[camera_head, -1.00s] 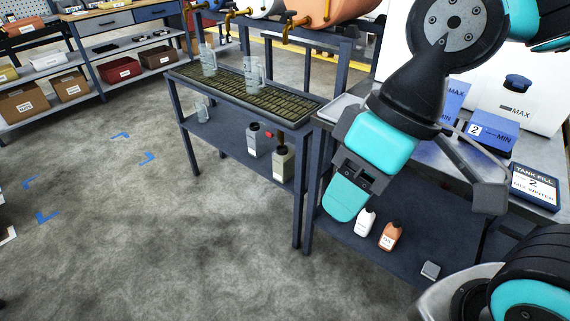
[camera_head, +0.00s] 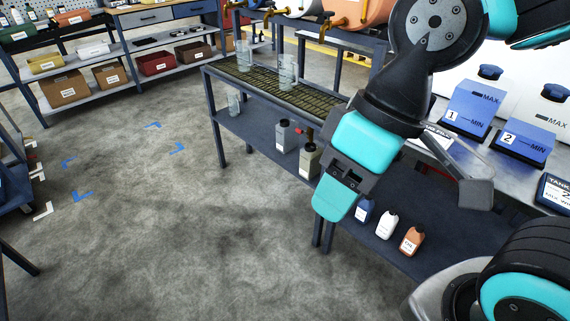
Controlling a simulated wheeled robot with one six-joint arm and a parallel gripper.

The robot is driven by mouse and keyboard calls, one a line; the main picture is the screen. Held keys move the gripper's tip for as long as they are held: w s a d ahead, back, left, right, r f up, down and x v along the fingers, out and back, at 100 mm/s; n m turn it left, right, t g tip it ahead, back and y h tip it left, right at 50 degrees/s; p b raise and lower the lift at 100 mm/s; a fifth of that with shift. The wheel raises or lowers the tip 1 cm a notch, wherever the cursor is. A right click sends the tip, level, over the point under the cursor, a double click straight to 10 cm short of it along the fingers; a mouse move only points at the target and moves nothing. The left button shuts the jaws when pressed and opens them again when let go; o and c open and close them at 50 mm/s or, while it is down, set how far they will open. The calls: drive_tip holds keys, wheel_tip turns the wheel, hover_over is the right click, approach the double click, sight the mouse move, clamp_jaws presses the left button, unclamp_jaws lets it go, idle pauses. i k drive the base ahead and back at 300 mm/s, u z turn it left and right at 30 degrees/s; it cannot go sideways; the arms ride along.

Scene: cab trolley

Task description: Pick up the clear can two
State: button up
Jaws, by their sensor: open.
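Two clear cans, like see-through jugs with handles, stand upright on the grated top of the dark steel stand (camera_head: 213,108). One clear can (camera_head: 243,55) is at the back left and another clear can (camera_head: 288,71) is nearer the middle. A third, smaller-looking clear can (camera_head: 234,104) is on the stand's lower shelf at its left end. I cannot read a number on any of them. My gripper (camera_head: 340,188) hangs in front of the stand's right end, pointing down. It is open, with nothing seen in it, and is well apart from the clear cans.
Grey bottles (camera_head: 283,136) and small white (camera_head: 387,225) and orange (camera_head: 411,241) bottles stand on lower shelves. Blue tanks marked 1 (camera_head: 466,108) and 2 (camera_head: 523,145) sit on the right bench. Floor left of the stand is open. Shelving (camera_head: 140,50) is behind.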

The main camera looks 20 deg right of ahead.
sight(311, 154)
drive_tip(key=u, duration=1)
drive_tip(key=i, duration=3.75)
drive_tip(key=z, duration=4.65)
